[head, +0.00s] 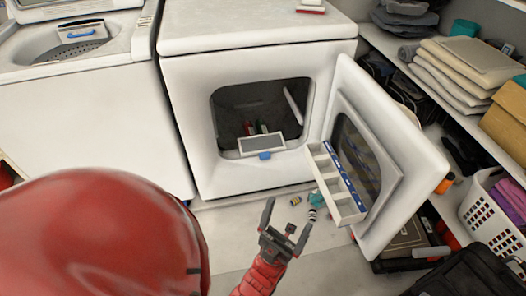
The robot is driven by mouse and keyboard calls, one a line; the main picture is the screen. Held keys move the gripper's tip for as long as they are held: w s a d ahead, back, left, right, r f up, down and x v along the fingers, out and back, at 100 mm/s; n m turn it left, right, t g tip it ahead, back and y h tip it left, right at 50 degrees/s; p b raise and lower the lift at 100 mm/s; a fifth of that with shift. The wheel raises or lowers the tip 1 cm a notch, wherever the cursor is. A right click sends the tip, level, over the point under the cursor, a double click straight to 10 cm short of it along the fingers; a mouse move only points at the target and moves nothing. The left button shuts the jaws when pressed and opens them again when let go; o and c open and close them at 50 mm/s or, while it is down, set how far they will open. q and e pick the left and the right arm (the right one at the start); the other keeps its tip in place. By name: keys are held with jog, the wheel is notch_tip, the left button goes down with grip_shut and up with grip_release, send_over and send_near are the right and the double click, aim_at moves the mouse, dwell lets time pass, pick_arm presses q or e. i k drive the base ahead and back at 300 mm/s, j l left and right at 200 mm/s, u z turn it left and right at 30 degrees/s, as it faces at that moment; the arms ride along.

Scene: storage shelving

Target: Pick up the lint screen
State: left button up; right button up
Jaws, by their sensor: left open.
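The lint screen (261,143) is a flat grey mesh panel in a pale frame with a small blue tab at its front. It leans at the lower lip of the dryer opening, tab toward me. The white dryer (240,65) has its door (400,150) swung open to the right. My left gripper (287,214) is open and empty, its two fingers spread, below and a little right of the lint screen and apart from it. My right gripper is not in view.
A white divided tray (322,172) with a blue strip stands by the open door, right of my gripper. Small items (296,201) lie on the floor nearby. Shelves with folded cloths (465,62) and a white basket (482,205) line the right side.

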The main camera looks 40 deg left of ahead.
aim_at(262, 146)
jog(key=j+z, duration=0.2)
jog(key=j, duration=0.5)
jog(key=i+j+z, duration=0.15)
jog(key=j, duration=0.35)
jog(key=i+j+z, duration=0.1)
jog(key=j, duration=0.35)
jog(key=i+j+z, duration=0.15)
jog(key=j, duration=0.35)
jog(key=i, duration=0.15)
